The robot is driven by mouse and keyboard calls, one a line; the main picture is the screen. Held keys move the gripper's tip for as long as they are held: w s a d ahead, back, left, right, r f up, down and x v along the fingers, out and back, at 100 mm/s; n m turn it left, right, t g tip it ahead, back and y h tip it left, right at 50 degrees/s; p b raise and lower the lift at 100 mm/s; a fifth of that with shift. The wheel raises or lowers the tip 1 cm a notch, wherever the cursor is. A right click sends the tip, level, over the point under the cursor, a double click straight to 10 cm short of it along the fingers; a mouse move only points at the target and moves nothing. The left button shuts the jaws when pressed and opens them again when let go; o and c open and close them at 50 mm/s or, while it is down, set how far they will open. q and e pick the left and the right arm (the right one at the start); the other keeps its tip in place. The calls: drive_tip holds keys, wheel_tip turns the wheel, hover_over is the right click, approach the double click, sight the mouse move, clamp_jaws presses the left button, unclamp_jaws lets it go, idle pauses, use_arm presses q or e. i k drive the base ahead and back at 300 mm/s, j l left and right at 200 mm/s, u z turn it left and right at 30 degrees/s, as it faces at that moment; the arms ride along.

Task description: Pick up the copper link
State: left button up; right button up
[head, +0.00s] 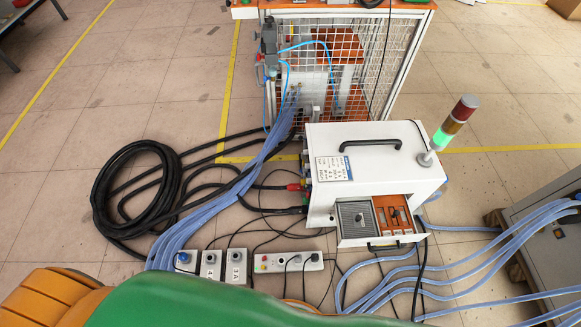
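I cannot make out a copper link in the head view. A white heater unit (370,155) with a black top handle stands on the tiled floor. An open drawer-like front (380,217) shows at its lower right, with a grey panel and an orange panel holding dark knobs. Neither of my grippers is in view.
A wire-mesh cage (383,45) stands behind the unit. A signal lamp (455,122) is lit green. A black cable coil (100,195), blue hoses (220,200), control boxes (211,265) and a grey cabinet (555,250) crowd the floor.

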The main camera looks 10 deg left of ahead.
sight(395, 214)
drive_tip(key=z, duration=1)
